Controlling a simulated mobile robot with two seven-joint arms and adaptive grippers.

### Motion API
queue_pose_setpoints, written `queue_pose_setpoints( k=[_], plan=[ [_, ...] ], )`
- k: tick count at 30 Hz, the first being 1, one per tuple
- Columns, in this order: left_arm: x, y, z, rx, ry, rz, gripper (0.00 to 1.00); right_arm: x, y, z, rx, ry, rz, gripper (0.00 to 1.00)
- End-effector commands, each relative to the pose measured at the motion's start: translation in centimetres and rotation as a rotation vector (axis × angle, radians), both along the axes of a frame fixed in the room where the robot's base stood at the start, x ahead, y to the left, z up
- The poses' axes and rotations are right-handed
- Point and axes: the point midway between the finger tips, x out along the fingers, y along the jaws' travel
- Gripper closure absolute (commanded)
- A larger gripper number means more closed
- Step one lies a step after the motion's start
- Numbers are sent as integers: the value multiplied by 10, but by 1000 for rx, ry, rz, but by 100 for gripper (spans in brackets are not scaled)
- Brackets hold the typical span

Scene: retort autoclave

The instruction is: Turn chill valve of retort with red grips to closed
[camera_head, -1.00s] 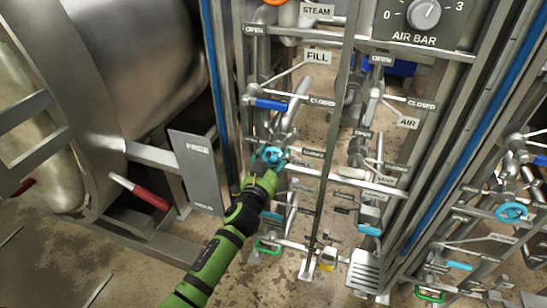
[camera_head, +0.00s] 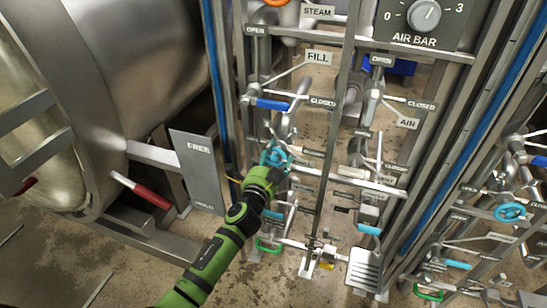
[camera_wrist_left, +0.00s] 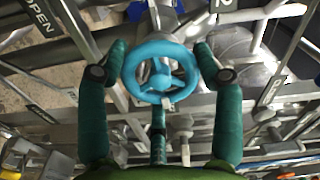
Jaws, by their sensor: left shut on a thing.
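The chill valve's handwheel appears to be the light-blue wheel (camera_head: 274,153) on the pipe frame, partly hidden by my gripper in the head view. Its label is not readable. In the left wrist view the round wheel (camera_wrist_left: 160,98) faces the camera with its hub in the middle. My left gripper (camera_wrist_left: 160,64) is shut on this wheel, one dark teal finger at each side of the rim. In the head view the green left gripper (camera_head: 272,168) comes from below. A lever with a red grip (camera_head: 145,192) shows on the retort (camera_head: 130,70) at left. My right gripper is not in view.
Blue-handled levers, such as the one by the FILL label (camera_head: 271,104), stand above the wheel. A FREE/HOLD panel (camera_head: 198,170) stands left of it. A green handle (camera_head: 268,245) is below. Another frame at right carries a similar light-blue wheel (camera_head: 510,212).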

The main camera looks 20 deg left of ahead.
Motion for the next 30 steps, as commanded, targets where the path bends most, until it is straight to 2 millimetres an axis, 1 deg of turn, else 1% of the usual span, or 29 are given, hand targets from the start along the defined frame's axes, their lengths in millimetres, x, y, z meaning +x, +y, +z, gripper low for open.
queue_pose_setpoints(
  k=[1,9,20,21,22,30],
  plan=[
    [2,-8,9,11,-20,-19,66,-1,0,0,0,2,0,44],
    [1,-9,9,55,-21,-19,67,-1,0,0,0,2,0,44],
    [1,-9,9,58,-21,-19,67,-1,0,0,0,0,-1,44],
    [1,-9,9,57,-21,-19,22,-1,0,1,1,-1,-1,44],
    [1,-9,9,57,-22,-20,10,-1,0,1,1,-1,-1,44],
    [1,-6,5,58,-13,-14,10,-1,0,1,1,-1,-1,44]
  ],
)
